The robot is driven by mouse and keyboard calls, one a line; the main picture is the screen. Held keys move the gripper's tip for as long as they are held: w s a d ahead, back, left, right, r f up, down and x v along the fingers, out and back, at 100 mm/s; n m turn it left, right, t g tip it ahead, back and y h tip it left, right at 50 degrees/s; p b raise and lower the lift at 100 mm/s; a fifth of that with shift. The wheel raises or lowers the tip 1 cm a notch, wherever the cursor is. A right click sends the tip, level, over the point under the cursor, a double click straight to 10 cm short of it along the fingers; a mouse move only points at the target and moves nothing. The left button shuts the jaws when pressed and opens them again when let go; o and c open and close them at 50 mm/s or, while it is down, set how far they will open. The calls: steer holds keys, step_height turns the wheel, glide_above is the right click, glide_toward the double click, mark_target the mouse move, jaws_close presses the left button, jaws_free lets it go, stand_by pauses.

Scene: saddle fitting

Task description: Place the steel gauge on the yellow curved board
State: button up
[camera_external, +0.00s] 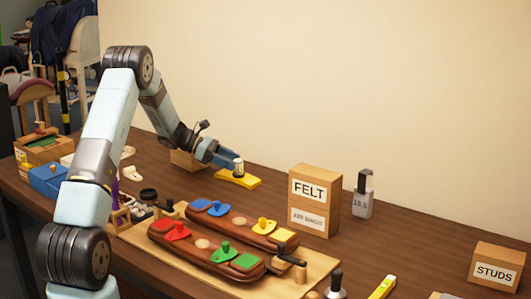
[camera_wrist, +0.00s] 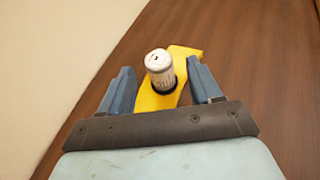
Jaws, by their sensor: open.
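A small silver-white cylinder with dark markings, which looks like the steel gauge (camera_external: 239,166), stands upright on the yellow curved board (camera_external: 246,182). In the wrist view the gauge (camera_wrist: 159,66) stands between my fingers, on the yellow board (camera_wrist: 188,52). A dark ring shows around its foot. My gripper (camera_wrist: 160,70) is open, with one blue finger on each side of the gauge and gaps visible on both sides. In the external view my gripper (camera_external: 229,163) is low over the board, from the left. Part of the board is hidden behind the gauge and my gripper.
Brown padded panels with coloured pieces (camera_external: 205,265) lie in front. A STUDS box (camera_external: 497,270) is far right.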

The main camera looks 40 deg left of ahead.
steer(key=v, duration=0.6)
steer(key=shift+s+a+r, duration=0.15)
steer(key=shift+a, duration=0.1)
steer(key=s+d+r+m+g+y, duration=0.5)
steer(key=s+d+r+m, duration=0.7)
steer(key=s+d+r, duration=0.75)
steer(key=s+d+r+m+t+y, duration=0.1)
steer(key=s+m, duration=0.4)
steer(key=s, duration=0.8)
steer(key=s+d+r+m+t+y, duration=0.1)
steer(key=s+m+y, duration=0.5)
steer(key=s, duration=0.7)
steer(key=shift+s+d+r+t, duration=0.2)
steer(key=shift+s+d+t, duration=0.15)
steer(key=shift+d+t, duration=0.7)
steer(key=shift+a, duration=0.15)
